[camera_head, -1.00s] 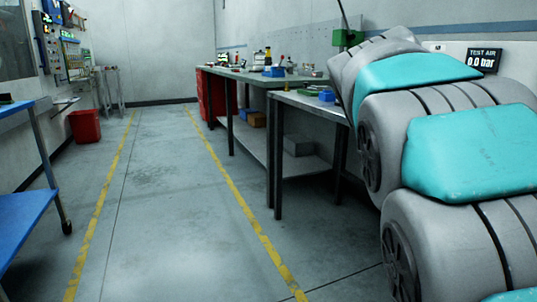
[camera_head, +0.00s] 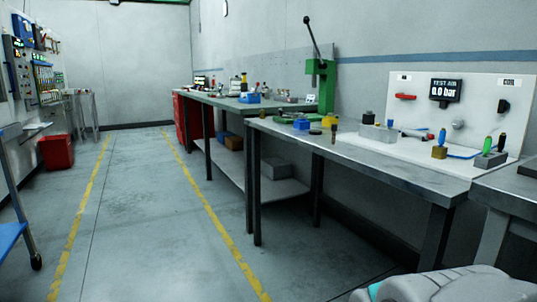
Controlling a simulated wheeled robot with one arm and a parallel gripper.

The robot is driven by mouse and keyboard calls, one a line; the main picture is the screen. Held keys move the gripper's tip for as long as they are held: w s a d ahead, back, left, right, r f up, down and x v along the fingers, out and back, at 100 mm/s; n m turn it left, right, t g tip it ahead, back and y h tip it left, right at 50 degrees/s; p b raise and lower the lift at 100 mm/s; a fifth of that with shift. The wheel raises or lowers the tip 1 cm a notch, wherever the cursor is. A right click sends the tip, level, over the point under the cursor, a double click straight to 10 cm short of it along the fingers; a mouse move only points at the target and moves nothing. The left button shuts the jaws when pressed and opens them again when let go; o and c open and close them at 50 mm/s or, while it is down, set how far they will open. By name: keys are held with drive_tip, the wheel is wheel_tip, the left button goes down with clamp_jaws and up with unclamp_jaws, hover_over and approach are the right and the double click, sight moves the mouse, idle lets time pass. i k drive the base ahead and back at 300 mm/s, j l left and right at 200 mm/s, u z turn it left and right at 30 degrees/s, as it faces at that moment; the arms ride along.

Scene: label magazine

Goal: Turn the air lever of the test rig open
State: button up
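The white panel (camera_head: 381,110) of the test rig stands against the wall at the back of the right bench. A black display (camera_head: 445,90) on it reads "TEST AIR 0.0 bar". A small red lever (camera_head: 405,97), probably the air lever, lies about level on the panel, left of the display. A small black fitting (camera_head: 503,106) is on the panel's right side. My gripper is out of view. Only part of my arm shows at the bottom right, well below the panel.
A green press (camera_head: 321,85) stands farther back. A red bin (camera_head: 56,152) is at the left. The floor between the yellow lines is clear.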

sight(398, 95)
drive_tip(key=i+z, duration=0.1)
drive_tip(key=i, duration=1.25)
